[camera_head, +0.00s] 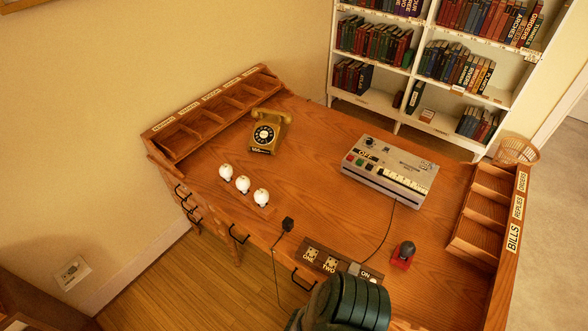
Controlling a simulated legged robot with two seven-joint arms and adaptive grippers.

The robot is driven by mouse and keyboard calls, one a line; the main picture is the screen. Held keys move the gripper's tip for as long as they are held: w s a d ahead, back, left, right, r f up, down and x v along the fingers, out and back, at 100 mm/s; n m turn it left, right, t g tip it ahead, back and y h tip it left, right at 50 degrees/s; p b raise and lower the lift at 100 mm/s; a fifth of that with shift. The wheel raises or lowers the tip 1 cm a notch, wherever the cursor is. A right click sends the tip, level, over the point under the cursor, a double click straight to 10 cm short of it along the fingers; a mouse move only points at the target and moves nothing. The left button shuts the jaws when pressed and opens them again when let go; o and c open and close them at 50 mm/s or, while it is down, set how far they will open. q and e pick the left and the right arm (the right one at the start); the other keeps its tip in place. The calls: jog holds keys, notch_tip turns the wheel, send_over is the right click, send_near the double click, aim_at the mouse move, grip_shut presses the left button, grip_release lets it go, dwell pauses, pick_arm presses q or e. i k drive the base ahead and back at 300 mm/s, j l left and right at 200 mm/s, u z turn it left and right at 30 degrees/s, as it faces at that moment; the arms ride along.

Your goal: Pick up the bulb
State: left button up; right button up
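Three small white rounded pieces, which look like bulbs, stand in a slanting row on the left half of the desk. They are the left one (226,172), the middle one (243,185) and the right one (262,197). Which of them is the task's bulb, I cannot tell. A dark green ribbed part, probably of my own arm, comes in at the bottom centre, in front of the desk's front edge. It is apart from the white pieces. No gripper fingertips show in the head view.
The wooden desk (310,185) holds a gold telephone (265,131), a grey machine (390,172), a socket panel (330,264) and a red-based object (404,255). A black plug (288,224) lies at the front edge. Pigeonhole racks (212,108) (488,215) line both sides. The desk's middle is clear.

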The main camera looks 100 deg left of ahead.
aim_at(226, 171)
jog(key=u, duration=4.1)
jog(key=i+j, duration=0.25)
